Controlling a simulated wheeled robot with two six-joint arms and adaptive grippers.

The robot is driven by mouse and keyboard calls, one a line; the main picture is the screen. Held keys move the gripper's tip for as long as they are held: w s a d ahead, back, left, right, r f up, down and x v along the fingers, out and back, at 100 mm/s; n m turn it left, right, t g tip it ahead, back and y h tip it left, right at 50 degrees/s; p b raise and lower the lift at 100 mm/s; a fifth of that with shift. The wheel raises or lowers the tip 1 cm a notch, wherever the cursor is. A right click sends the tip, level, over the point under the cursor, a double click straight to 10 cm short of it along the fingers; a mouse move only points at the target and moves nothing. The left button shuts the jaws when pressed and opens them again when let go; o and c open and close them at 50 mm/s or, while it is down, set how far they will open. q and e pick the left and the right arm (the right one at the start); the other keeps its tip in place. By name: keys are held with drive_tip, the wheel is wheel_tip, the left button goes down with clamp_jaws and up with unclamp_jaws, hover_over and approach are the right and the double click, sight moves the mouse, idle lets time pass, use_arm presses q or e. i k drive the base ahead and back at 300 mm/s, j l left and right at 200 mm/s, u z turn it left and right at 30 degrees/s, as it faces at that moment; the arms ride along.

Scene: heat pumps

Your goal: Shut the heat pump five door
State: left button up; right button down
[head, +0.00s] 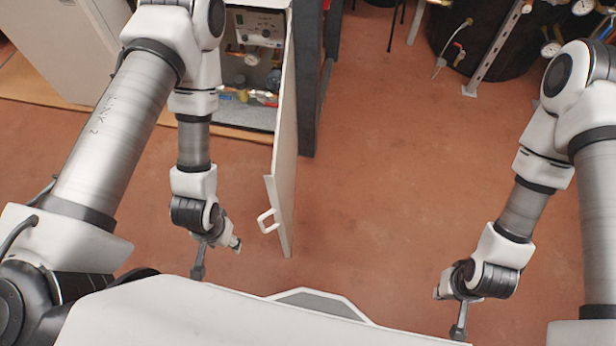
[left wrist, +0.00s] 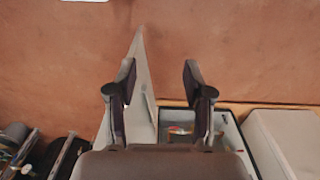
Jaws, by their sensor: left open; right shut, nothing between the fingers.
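The heat pump door (head: 287,140) is a thin white panel, standing open and jutting toward me from the right side of its cabinet. I cannot read a number on it. Its white loop handle (head: 268,221) is low near the free end. My left gripper (head: 198,268) is left of the handle and apart from it. In the left wrist view my left gripper (left wrist: 158,80) is open, with the door (left wrist: 139,95) showing beyond and between its fingers. My right gripper (head: 459,332) is shut and empty, low at the right, far from the door.
The open cabinet's interior (head: 250,110) shows a control panel, pipes and valves. A white cabinet (head: 50,45) stands at the left. A black tank (head: 480,40) with gauges and a metal strut stands at the back right. The red floor (head: 370,190) right of the door is clear.

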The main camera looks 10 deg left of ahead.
sight(281, 186)
drive_tip(key=i+l+u, duration=0.15)
drive_tip(key=u, duration=0.2)
drive_tip(key=i+l+u, duration=0.15)
drive_tip(key=u, duration=0.2)
drive_tip(key=i+l+u, duration=0.1)
drive_tip(key=u, duration=0.25)
drive_tip(key=k+l+u, duration=0.15)
drive_tip(key=k+l, duration=0.25)
drive_tip(key=l, duration=0.2)
drive_tip(key=k+l+u, duration=0.1)
drive_tip(key=k+l, duration=0.3)
drive_tip(key=l, duration=0.2)
